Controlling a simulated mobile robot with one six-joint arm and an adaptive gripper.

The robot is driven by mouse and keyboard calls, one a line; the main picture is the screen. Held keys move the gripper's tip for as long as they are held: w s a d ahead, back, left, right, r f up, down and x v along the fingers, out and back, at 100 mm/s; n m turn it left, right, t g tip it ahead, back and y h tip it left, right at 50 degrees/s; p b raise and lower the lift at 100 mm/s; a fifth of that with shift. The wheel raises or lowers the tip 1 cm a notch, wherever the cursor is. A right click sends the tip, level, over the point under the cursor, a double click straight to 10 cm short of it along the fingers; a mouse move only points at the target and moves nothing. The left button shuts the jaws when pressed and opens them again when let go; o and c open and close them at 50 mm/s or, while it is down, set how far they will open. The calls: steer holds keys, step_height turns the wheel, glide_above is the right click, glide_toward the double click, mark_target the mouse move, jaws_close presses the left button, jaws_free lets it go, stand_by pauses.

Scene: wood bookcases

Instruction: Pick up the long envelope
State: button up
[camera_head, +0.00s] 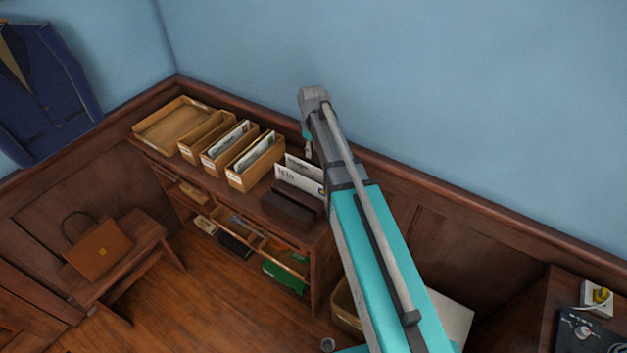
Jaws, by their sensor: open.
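White envelopes (290,178) stand upright in a dark brown letter holder (287,212) at the right end of the bookcase top. The front one is wide, with dark print on its face; another shows behind it. I cannot tell for certain which is the long envelope. Their right ends are close to my arm in this view, which may cover part of them. My gripper (308,151) shows only as a small part beside the arm, just above and behind the envelopes in the picture. It is open, with no envelope seen in it. Its fingertips are not clear.
Several tan file boxes (248,178) with papers and a wooden tray (160,133) fill the bookcase top to the left. The blue wall is close behind. A brown bag (97,252) rests on a small table at left. A device (590,335) stands at lower right.

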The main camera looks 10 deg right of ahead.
steer(key=b, duration=0.5)
glide_above(311, 170)
steer(key=shift+s+d+f, duration=0.1)
steer(key=shift+d+f, duration=0.05)
steer(key=shift+f, duration=1.15)
steer(key=shift+s+d+f, duration=0.1)
steer(key=shift+f, duration=1.2)
steer(key=shift+f, duration=0.1)
steer(key=f+b, duration=0.3)
steer(key=shift+w+a+f, duration=0.15)
steer(key=shift+w+f, duration=0.05)
steer(key=shift+w, duration=0.05)
steer(key=shift+f+b, duration=0.8)
steer(key=shift+b, duration=0.1)
jaws_close()
